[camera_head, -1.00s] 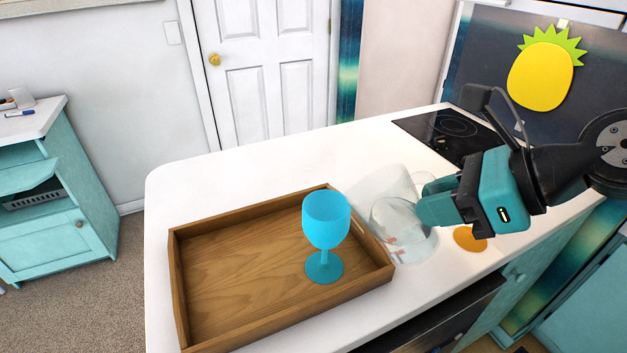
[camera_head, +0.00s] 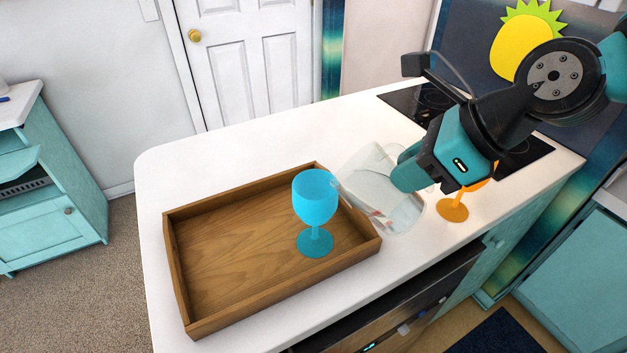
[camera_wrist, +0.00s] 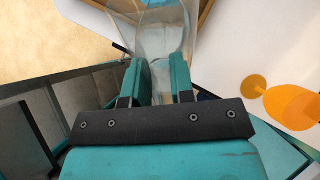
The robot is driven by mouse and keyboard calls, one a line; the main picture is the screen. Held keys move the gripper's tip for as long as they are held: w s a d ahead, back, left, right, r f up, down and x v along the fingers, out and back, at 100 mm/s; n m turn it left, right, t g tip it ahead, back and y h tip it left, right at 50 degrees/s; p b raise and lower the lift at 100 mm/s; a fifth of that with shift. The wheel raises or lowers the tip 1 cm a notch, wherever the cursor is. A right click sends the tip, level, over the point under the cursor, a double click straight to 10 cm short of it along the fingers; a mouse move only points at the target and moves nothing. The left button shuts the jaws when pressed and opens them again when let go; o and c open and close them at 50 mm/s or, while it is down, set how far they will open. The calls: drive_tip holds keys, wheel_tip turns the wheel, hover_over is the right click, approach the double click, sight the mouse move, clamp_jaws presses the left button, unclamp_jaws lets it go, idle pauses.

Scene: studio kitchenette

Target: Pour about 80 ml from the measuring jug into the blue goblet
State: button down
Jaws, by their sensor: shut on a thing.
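The blue goblet (camera_head: 315,203) stands upright in the front right part of the wooden tray in the head view. The clear measuring jug (camera_head: 372,185) is tilted to the left, its upper end close to the goblet's rim; I cannot tell whether they touch. My gripper (camera_head: 407,180) is shut on the jug from the right. In the wrist view both fingers (camera_wrist: 160,82) close on the clear jug (camera_wrist: 163,38). Clear liquid seems to lie in the jug, but its level is hard to read. No stream is visible.
The wooden tray (camera_head: 215,320) lies on the white counter (camera_head: 255,140). An orange goblet (camera_head: 453,207) stands right of the jug, partly behind my gripper. A black cooktop (camera_head: 425,102) is behind. The counter's back left is clear.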

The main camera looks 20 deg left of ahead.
drive_tip(key=shift+a+r, duration=0.1)
drive_tip(key=shift+a+r+h+p, duration=0.2)
drive_tip(key=shift+r+h+p, duration=0.2)
drive_tip(key=shift+p, duration=0.2)
drive_tip(key=shift+a+r+h+p, duration=0.65)
drive_tip(key=shift+h+p, duration=0.25)
drive_tip(key=shift+p, duration=0.2)
idle(1.3)
